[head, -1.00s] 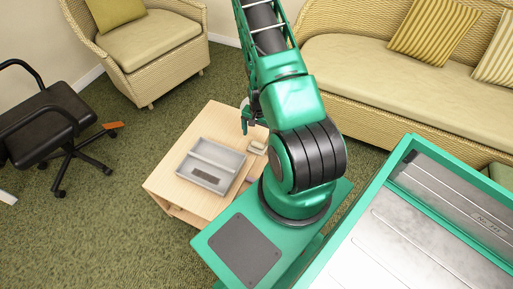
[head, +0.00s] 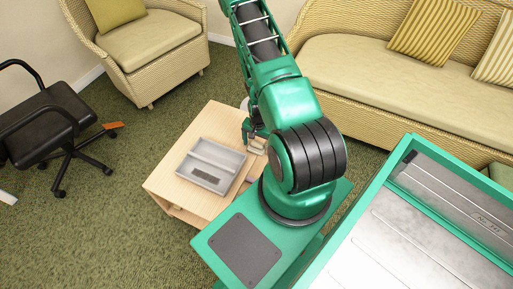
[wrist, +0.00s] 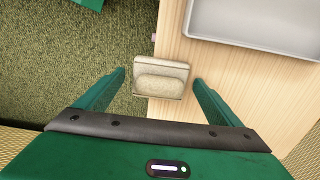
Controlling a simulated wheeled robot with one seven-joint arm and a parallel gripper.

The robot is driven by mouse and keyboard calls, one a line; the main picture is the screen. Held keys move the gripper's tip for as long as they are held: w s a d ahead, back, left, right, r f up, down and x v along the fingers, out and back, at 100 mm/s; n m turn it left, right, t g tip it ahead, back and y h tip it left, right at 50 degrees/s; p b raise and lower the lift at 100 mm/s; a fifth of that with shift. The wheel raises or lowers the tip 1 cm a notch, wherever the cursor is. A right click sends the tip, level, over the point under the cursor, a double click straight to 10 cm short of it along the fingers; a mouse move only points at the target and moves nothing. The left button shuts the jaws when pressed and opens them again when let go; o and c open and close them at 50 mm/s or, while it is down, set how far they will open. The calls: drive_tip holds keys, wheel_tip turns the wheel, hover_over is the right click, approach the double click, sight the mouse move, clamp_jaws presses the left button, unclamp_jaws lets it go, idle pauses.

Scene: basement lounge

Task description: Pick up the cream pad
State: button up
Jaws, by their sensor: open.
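The cream pad (wrist: 160,86) is a rounded block lying on a squarish cream piece (wrist: 162,66) at the edge of the light wooden table. The two are close in colour, so where one ends is hard to tell. In the head view the cream piece (head: 257,147) shows beside the grey tray, partly hidden by my arm. My gripper (wrist: 160,77) is open and empty. In the wrist view its fingers lie to the left and right of the pad, with gaps on both sides. In the head view my gripper (head: 249,132) is just above that table edge.
A grey divided tray (head: 211,164) with a dark item (head: 204,175) inside stands on the wooden table (head: 171,183), close to the pad. A wicker sofa (head: 345,65) stands behind, a black office chair (head: 50,125) to the left.

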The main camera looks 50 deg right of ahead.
drive_tip(key=c, duration=1.1)
drive_tip(key=shift+r, duration=0.15)
drive_tip(key=shift+c, duration=0.3)
